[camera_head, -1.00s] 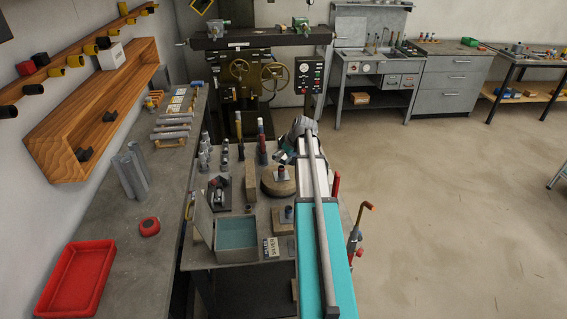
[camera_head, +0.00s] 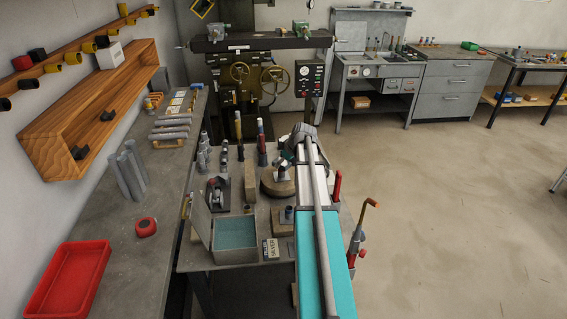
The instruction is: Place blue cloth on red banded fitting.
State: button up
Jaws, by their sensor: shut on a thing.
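My gripper (camera_head: 285,161) is small in the view, at the far end of my arm and partly hidden by it. It is shut, with a small blue-green patch (camera_head: 289,155) at it that appears to be the blue cloth. It is over or just behind the round wooden block (camera_head: 276,187) on the near bench. A short grey fitting (camera_head: 282,173) stands on that block; I cannot make out a red band on it. Another grey fitting (camera_head: 289,213) stands on a square wooden base to the front. Whether the cloth touches any fitting cannot be told.
An open grey box (camera_head: 235,240) with a blue-green inside stands at the bench front, beside a label block (camera_head: 271,249). Upright tools (camera_head: 262,141) stand behind. A red tray (camera_head: 72,282) lies on the left bench. The floor (camera_head: 450,210) at right is clear.

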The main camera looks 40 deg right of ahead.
aim_at(288, 165)
jog(key=shift+f, duration=0.15)
jog(key=o, duration=0.9)
jog(key=shift+c, duration=0.2)
jog(key=shift+r, duration=0.3)
jog(key=p+v, duration=0.5)
jog(key=shift+s+r, duration=0.2)
jog(key=shift+r, duration=0.15)
jog(key=p+v, duration=0.5)
jog(key=v, duration=0.1)
jog(key=shift+s+d+f, duration=0.1)
